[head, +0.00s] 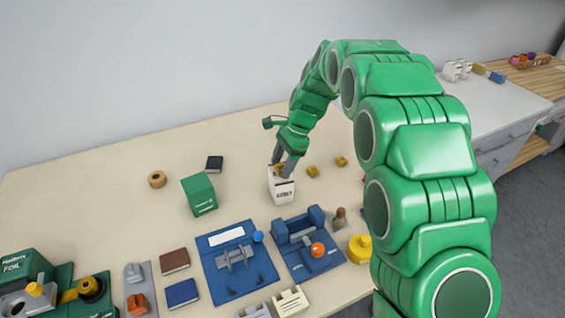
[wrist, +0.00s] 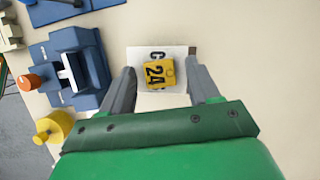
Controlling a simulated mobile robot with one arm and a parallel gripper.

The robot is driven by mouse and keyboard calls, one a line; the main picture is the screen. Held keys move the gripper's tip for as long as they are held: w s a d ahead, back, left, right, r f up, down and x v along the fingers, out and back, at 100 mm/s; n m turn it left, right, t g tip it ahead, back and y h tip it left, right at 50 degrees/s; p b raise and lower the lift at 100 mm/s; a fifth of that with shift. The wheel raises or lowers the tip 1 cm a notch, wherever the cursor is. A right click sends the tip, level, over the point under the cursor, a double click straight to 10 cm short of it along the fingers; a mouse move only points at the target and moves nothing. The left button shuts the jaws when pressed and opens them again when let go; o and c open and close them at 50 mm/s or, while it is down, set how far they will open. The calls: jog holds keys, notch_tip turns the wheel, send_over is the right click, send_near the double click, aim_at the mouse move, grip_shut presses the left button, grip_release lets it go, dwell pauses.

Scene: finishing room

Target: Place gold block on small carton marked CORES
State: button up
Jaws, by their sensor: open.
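The gold block (wrist: 158,73), marked 24, lies on top of the small white carton (wrist: 145,55). In the wrist view it covers most of the carton's lettering, leaving a C showing. In the head view the carton (head: 281,193) stands upright with blurred dark lettering on its front, and a bit of gold shows on its top. My gripper (wrist: 160,70) is open, with one finger on each side of the block and carton top. In the head view my gripper (head: 281,165) is right over the carton.
Two small gold pieces (head: 312,171) (head: 341,161) lie right of the carton. A green box (head: 199,194) stands to its left. Blue fixtures (head: 309,243) (head: 233,262) and a yellow container (head: 360,249) are in front. The bench behind is mostly clear.

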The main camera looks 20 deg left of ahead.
jog(key=v, duration=1.2)
jog(key=shift+r, duration=0.15)
jog(key=s+d+r+n+t+h, duration=0.1)
jog(key=s+d+r+n, duration=0.15)
jog(key=s+d, duration=0.7)
jog(key=s+d+r+n+h, duration=0.1)
jog(key=s+d+r+n, duration=0.15)
jog(key=s+d, duration=0.7)
jog(key=s+d+f+n, duration=0.2)
jog(key=s+d, duration=0.6)
jog(key=s, duration=0.2)
jog(key=s+d+f+n+h, duration=0.1)
jog(key=s+d+f+n, duration=0.1)
jog(key=s+d, duration=0.6)
jog(key=s, duration=0.3)
jog(key=shift+s+d, duration=0.2)
